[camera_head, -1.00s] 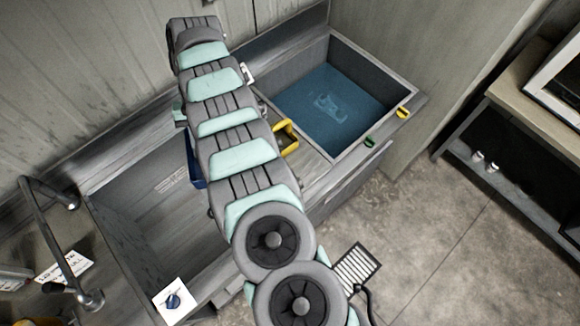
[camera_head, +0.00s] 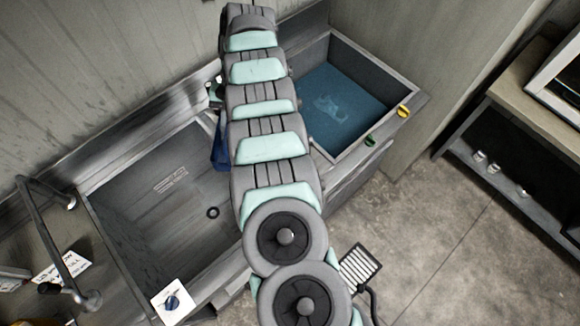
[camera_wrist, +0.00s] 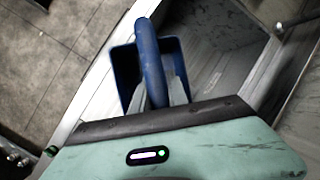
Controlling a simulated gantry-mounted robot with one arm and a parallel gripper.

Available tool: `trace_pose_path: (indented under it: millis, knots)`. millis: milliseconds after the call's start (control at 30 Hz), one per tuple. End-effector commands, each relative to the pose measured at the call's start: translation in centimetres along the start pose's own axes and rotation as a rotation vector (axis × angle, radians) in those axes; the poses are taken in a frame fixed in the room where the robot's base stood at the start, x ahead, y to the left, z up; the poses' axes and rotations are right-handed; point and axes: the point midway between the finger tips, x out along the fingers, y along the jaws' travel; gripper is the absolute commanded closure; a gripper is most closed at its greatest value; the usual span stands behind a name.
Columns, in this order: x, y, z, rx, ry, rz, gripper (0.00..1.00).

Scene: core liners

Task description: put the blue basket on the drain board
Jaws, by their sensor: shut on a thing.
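The blue basket (camera_wrist: 123,76) hangs in my gripper (camera_wrist: 158,96) in the wrist view, its blue handle (camera_wrist: 148,50) between the two grey fingers. In the head view a strip of the blue basket (camera_head: 219,150) shows at the left edge of my arm, near the right end of the empty sink basin. My gripper is hidden behind the arm there. The drain board (camera_head: 322,172) lies between the basin and the water-filled tank, mostly covered by my arm. I cannot tell the height of the basket above the sink unit.
The tank of blue water (camera_head: 335,100) is on the right, with a green clip (camera_head: 370,140) and a yellow clip (camera_head: 403,111) on its rim. A tap (camera_head: 62,245) stands at the left. The sink basin (camera_head: 160,190) has a dark drain hole.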

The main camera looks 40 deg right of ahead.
Motion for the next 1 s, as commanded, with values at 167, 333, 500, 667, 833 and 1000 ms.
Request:
trace_pose_path:
  millis: [167,333,500,667,833,1000]
  knots:
    - [-0.6,3.4,-1.4,0.129,0.024,-0.054,1.00]
    - [-1.2,8.0,-2.8,0.312,0.062,-0.132,1.00]
    - [-1.4,13.3,-3.7,0.539,0.110,-0.228,1.00]
    - [-1.2,16.0,-4.0,0.672,0.142,-0.282,1.00]
    - [-0.1,17.2,-4.5,0.718,0.155,-0.298,1.00]
    - [3.7,18.2,-6.0,0.720,0.153,-0.297,1.00]
